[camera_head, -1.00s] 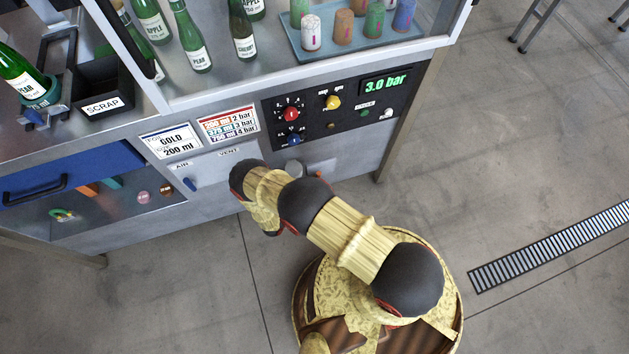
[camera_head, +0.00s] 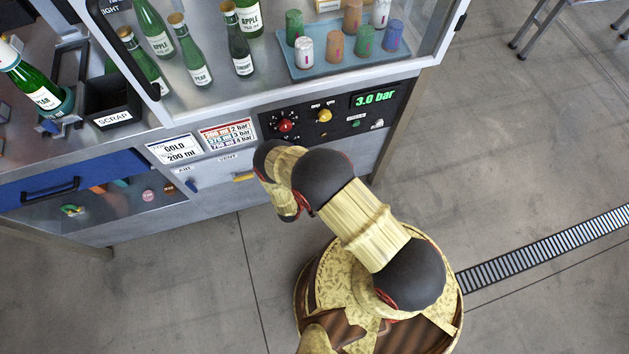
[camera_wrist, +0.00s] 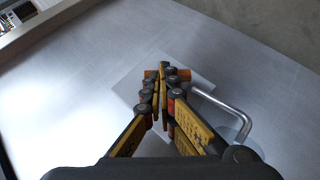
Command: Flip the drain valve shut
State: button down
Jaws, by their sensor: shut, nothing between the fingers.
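In the wrist view my gripper (camera_wrist: 164,80) is shut and empty, with its fingertips over a pale square plate (camera_wrist: 203,87) on a grey metal panel. An orange bar (camera_wrist: 151,74) shows just beyond and to both sides of the fingertips. It looks like the drain valve's lever, but the fingers hide its middle. I cannot tell whether they touch it. A bent metal pipe (camera_wrist: 228,104) runs to the right of the fingers. In the head view my arm hides the gripper and the drain valve.
A blue AIR handle (camera_head: 192,185) and a yellow VENT handle (camera_head: 243,177) are on the machine's front, left of my arm. A control panel (camera_head: 340,118) reading 3.0 bar is above. Bottles and a tray (camera_head: 320,72) of capsules stand behind the clear guard.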

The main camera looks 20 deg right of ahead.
jog(key=shift+d+f+m+y, duration=0.15)
jog(key=shift+d+f+y, duration=0.15)
jog(key=shift+d, duration=0.25)
jog(key=shift+d+f+m+y, duration=0.15)
jog(key=shift+d+y, duration=0.25)
jog(key=shift+d, duration=0.1)
jog(key=shift+r+p, duration=0.65)
jog(key=shift+r, duration=0.2)
jog(key=shift+a, duration=0.1)
